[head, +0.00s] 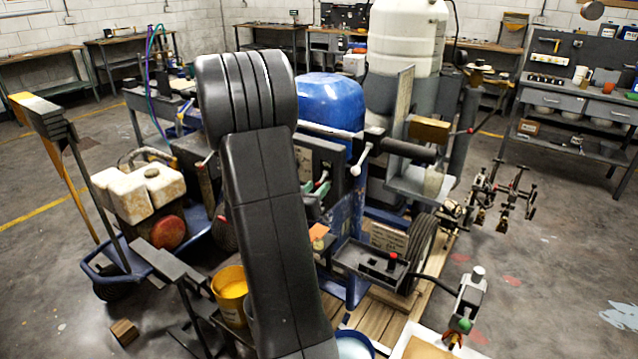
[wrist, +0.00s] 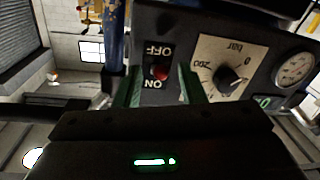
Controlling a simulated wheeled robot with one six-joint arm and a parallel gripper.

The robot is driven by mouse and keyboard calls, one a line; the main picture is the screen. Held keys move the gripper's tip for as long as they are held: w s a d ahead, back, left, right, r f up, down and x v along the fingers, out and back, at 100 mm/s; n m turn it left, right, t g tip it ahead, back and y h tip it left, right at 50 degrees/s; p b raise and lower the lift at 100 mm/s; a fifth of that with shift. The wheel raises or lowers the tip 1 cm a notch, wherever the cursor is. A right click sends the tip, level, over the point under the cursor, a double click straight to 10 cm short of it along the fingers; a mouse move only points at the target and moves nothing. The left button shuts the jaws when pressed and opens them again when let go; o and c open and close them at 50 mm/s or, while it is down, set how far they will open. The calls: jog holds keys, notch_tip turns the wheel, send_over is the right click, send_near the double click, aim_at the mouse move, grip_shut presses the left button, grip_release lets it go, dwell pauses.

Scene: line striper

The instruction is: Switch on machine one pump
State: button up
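In the wrist view, a dark control panel (wrist: 187,24) fills the upper part, its lettering upside down. On it is a red switch (wrist: 160,73) on a black plate, with OFF above and ON below in the picture. I cannot tell which way the switch is set. My gripper (wrist: 160,78) is open, one green-edged finger on each side of the switch plate. I see no clear contact with the switch.
Beside the switch are a pressure knob (wrist: 226,78) and a round gauge (wrist: 296,68). In the head view, a yellow bucket (head: 230,292) and a white engine tank (head: 150,192) stand left of my arm.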

jog(key=shift+x, duration=1.15)
grip_shut()
